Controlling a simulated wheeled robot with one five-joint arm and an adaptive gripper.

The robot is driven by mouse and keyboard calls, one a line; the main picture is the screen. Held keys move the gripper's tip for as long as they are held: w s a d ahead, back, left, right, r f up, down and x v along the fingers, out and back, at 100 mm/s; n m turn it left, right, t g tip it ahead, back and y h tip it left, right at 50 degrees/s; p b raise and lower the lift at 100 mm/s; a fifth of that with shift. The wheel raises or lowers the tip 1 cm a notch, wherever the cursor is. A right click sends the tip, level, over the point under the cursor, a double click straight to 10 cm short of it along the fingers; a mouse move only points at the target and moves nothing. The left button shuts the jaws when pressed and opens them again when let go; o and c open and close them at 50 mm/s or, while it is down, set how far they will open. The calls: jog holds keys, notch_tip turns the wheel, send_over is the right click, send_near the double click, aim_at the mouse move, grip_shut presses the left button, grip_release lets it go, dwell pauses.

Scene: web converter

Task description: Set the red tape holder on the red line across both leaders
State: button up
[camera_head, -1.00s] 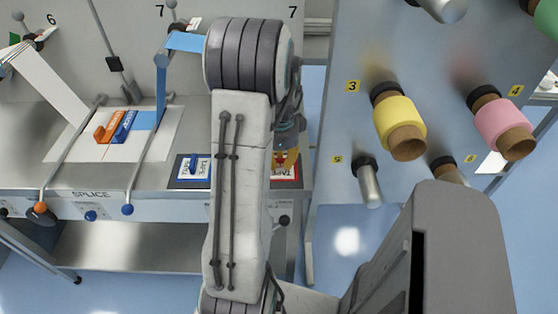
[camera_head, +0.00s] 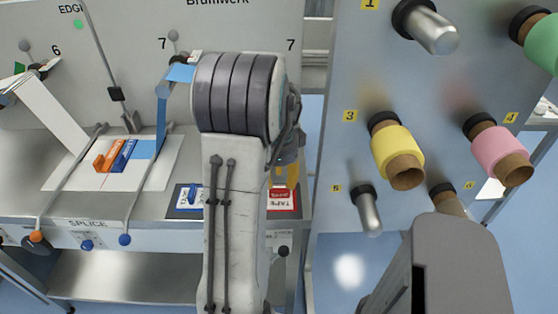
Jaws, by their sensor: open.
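The red-bordered tape pad (camera_head: 283,200) lies at the front right of the table. The red tape holder cannot be made out clearly there, as my arm and gripper cover part of the pad. My gripper (camera_head: 287,178), with yellow-orange parts, is open just above the pad, partly hidden behind my arm. The white leader (camera_head: 55,105) comes down from the left onto the white splice plate (camera_head: 70,175). The blue leader (camera_head: 146,149) comes from the right. An orange block (camera_head: 105,160) and a blue block (camera_head: 123,156) sit side by side where they meet. A thin red line (camera_head: 104,182) shows below the blocks.
A blue-bordered tape pad (camera_head: 188,199) with a blue piece lies left of my arm. Thin bars with an orange knob (camera_head: 36,236) and a blue knob (camera_head: 125,239) flank the splice plate. A panel of pegs with a yellow roll (camera_head: 398,150) and a pink roll (camera_head: 497,150) stands right.

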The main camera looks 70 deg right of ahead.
aim_at(279, 200)
notch_tip(279, 200, up, 7)
jog(key=b, duration=0.3)
jog(key=w+a+r+n+t, duration=0.1)
jog(key=w+a+r+n, duration=0.1)
jog(key=w+a+n, duration=1.45)
jog(key=s+a+f+n+t, duration=0.1)
jog(key=s+a+f+n, duration=0.1)
jog(key=a+n, duration=0.6)
jog(key=s+a+f+n+t, duration=0.1)
jog(key=s+a+f+n, duration=0.1)
jog(key=a+n, duration=0.6)
jog(key=a, duration=0.5)
jog(key=shift+s, duration=0.15)
jog(key=shift+p, duration=0.35)
